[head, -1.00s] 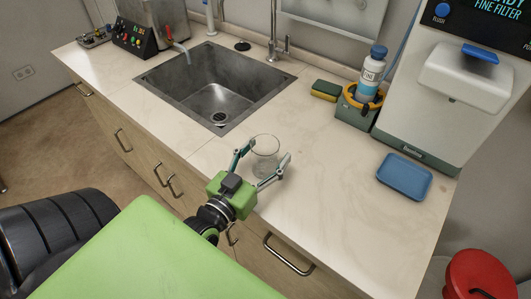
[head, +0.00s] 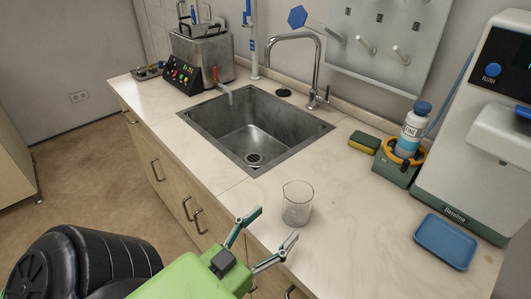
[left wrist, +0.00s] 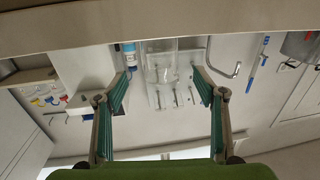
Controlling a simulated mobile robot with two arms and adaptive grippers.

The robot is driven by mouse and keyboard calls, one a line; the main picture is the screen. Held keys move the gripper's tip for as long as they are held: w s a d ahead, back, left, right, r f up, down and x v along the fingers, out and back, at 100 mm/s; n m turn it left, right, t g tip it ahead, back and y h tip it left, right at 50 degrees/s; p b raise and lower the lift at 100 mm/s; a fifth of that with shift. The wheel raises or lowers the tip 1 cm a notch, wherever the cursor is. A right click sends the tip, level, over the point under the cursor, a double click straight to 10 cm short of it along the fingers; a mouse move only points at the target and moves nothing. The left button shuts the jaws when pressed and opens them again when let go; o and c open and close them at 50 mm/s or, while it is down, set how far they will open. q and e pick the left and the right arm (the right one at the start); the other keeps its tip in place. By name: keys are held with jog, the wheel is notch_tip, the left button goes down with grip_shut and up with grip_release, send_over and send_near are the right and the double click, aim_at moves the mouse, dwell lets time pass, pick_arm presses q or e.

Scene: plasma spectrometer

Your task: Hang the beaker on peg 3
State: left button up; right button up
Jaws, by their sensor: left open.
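The clear glass beaker (head: 297,204) stands upright on the counter, right of the sink and near the front edge. My left gripper (head: 277,224) is open and empty, on the near side of the beaker and apart from it. In the left wrist view, which looks upside down, the beaker (left wrist: 160,62) shows beyond and between the spread fingers (left wrist: 162,88). The pale peg board (head: 430,52) hangs on the back wall with several pegs, including a middle lower one (head: 367,45). My right gripper is out of view.
The sink (head: 215,118) with its tall faucet (head: 317,65) lies left of the beaker. A sponge (head: 364,142), a bottle (head: 413,130) in a holder, a blue tray (head: 446,240) and a large dispenser (head: 465,170) stand right. The counter around the beaker is clear.

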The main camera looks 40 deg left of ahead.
pick_arm(q)
jog(key=shift+s, duration=0.95)
